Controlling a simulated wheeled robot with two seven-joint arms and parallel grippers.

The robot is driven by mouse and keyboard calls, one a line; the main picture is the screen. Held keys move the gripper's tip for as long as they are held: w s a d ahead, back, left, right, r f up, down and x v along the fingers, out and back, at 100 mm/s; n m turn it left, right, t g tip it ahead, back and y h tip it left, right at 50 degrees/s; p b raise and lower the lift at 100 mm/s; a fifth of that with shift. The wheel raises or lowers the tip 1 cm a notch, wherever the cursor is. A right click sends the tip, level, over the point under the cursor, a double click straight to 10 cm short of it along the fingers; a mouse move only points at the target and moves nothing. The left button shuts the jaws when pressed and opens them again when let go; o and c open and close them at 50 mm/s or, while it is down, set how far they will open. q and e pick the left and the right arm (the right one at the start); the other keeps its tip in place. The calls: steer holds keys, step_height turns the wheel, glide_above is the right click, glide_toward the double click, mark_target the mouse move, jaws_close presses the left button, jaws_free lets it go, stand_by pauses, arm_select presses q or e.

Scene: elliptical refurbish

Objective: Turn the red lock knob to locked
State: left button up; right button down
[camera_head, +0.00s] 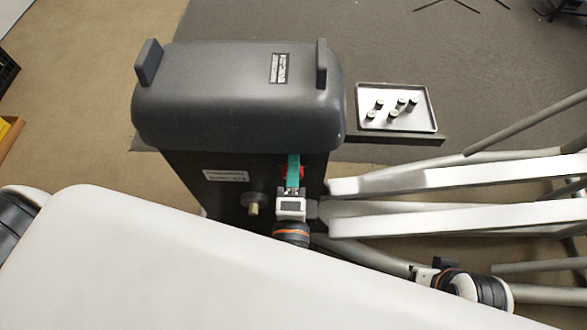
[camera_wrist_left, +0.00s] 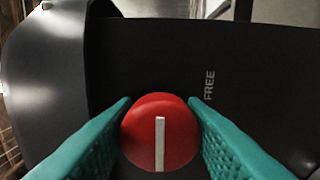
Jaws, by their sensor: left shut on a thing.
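The round red lock knob (camera_wrist_left: 160,135) sits on the dark side panel of the machine, with a white bar mark that stands upright in the left wrist view. My left gripper (camera_wrist_left: 160,122) has its teal fingers on both sides of the knob and is shut on it. The printed word FREE (camera_wrist_left: 209,85) is to the upper right of the knob; no other label shows there. In the head view, bits of the red knob (camera_head: 301,171) show beside my left gripper (camera_head: 293,165). My right gripper (camera_head: 428,270) is at the lower right, away from the knob; its fingers are unclear.
The machine's dark grey rounded housing (camera_head: 235,100) rises behind the knob. A pale stub knob (camera_head: 254,206) sticks out left of my left gripper. White bars and grey tubes (camera_head: 440,183) lie to the right. A tray (camera_head: 398,124) with several small cylinders stands behind them.

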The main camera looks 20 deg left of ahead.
arm_select(q)
steer(key=o, duration=1)
steer(key=v, duration=1.2)
steer(key=shift+s, duration=0.1)
